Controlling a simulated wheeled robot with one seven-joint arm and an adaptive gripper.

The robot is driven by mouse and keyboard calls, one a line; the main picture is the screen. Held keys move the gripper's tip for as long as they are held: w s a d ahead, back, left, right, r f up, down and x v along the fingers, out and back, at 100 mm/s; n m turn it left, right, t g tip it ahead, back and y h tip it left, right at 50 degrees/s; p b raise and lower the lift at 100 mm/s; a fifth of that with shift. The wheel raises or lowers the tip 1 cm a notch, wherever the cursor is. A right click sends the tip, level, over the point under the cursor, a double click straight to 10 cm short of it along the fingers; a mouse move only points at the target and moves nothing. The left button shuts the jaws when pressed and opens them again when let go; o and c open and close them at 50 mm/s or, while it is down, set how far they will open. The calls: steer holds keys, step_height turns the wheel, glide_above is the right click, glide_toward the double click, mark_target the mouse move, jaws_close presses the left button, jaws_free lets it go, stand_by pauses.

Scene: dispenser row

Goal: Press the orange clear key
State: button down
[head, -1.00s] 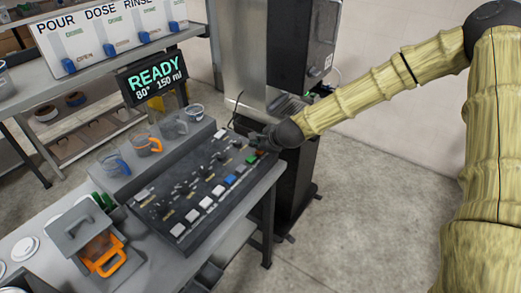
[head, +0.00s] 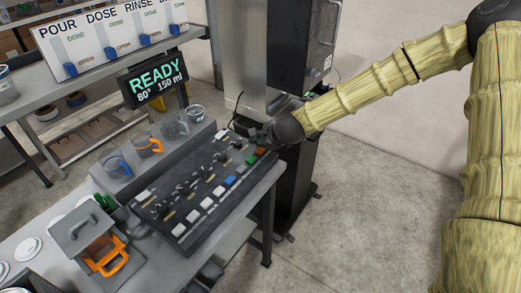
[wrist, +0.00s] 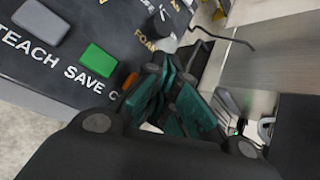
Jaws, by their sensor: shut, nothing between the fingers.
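The orange clear key (head: 260,151) is at the far right end of the front key row on the dark control panel (head: 160,219). In the wrist view only a sliver of the orange key (wrist: 129,82) shows beside my fingers, with the start of its label, "C". My gripper (head: 257,136) is over the panel's far right end, close behind the orange key. In the wrist view its teal-padded fingers (wrist: 166,72) are together with nothing held. They hide most of the key. I cannot tell whether they touch the panel.
The green save key (wrist: 99,61) and grey teach key (wrist: 40,20) are beside the orange key. Knobs and switches stand behind the row. A screen (head: 154,80) reads "READY 80° 150 ml". A tall metal-and-black machine (head: 300,50) stands behind my gripper. Floor at right is clear.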

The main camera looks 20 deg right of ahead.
mark_target(258, 151)
steer(key=shift+r+p, duration=1.45)
steer(key=shift+r, duration=0.95)
steer(key=shift+f, duration=0.1)
